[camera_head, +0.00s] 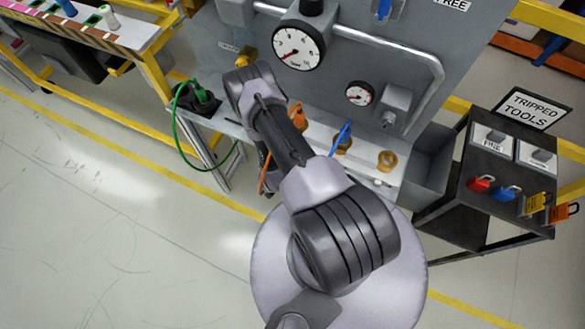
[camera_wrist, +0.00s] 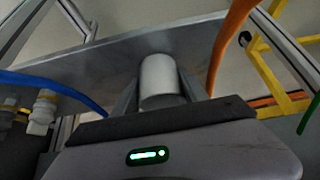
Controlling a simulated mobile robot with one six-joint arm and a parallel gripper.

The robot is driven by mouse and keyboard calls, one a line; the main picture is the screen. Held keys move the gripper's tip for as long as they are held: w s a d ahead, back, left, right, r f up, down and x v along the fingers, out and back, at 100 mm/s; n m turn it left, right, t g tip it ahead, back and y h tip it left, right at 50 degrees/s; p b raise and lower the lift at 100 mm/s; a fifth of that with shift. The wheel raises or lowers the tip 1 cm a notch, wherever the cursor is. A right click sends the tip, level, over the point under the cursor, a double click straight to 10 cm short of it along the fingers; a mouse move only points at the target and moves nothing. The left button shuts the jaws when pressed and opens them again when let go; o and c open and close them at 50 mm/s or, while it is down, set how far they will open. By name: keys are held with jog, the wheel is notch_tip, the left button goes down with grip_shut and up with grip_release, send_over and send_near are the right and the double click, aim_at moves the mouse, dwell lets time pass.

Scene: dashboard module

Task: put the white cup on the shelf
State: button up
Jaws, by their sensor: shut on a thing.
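The white cup (camera_wrist: 159,78) shows in the wrist view as a plain pale cylinder between the two fingers of my gripper (camera_wrist: 158,92). My gripper is shut on it, with one finger along each side. The grey metal shelf (camera_wrist: 95,62) lies behind the cup in that view; I cannot tell whether the cup touches it. In the head view the pale shelf (camera_head: 228,127) runs below the gauge panel. There my arm hides the gripper and the cup.
An orange hose (camera_wrist: 226,42) passes close right of the cup, and a blue hose (camera_wrist: 50,84) lies left. The head view shows a green hose (camera_head: 178,121), a brass ring (camera_head: 387,161) on the shelf, a grey bin (camera_head: 427,165) and a dark tool cart (camera_head: 480,190) at right.

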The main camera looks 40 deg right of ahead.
jog(key=shift+f, duration=0.15)
jog(key=o, duration=1.3)
jog(key=shift+o, duration=0.2)
jog(key=p+v, duration=0.4)
jog(key=v, duration=0.8)
jog(key=shift+r, duration=0.25)
